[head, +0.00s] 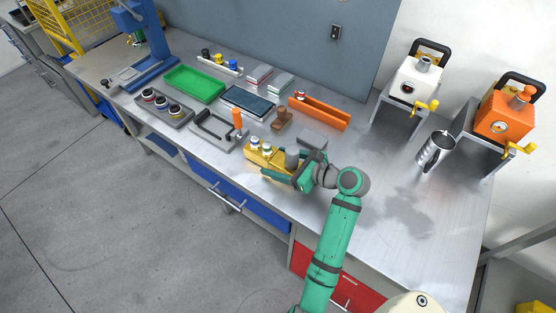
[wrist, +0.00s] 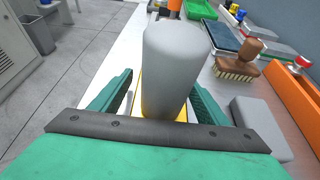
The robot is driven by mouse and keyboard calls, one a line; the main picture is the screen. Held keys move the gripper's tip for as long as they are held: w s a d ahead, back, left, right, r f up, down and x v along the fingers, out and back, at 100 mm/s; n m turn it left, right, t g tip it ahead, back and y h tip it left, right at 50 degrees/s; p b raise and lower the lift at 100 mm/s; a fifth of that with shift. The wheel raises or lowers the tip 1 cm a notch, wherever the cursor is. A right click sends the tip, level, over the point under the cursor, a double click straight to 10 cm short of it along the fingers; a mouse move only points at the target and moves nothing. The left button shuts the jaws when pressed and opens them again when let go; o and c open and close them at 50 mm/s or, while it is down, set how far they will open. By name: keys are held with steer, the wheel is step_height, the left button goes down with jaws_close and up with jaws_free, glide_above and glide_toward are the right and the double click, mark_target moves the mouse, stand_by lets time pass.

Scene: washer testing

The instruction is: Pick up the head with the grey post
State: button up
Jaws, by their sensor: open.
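The head with the grey post (head: 291,158) stands in the yellow tray (head: 259,159) near the bench's front edge. In the wrist view its tall, rounded grey post (wrist: 170,75) rises upright close to the camera, between the two green fingers. The lower part of the head is hidden behind the post and my gripper. My gripper (head: 297,172) is open and low at the right end of the tray. In the wrist view the fingers of my gripper (wrist: 160,100) stand on both sides of the post, with a gap visible at the left finger.
Small light-topped pieces (head: 255,143) share the tray to the left. A brown brush (head: 281,119), a grey block (head: 312,138) and an orange tray (head: 319,111) lie behind. A clamp with an orange handle (head: 238,119) is left.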

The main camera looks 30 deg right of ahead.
steer(key=shift+w, duration=0.1)
jaws_close()
steer(key=shift+r, duration=0.1)
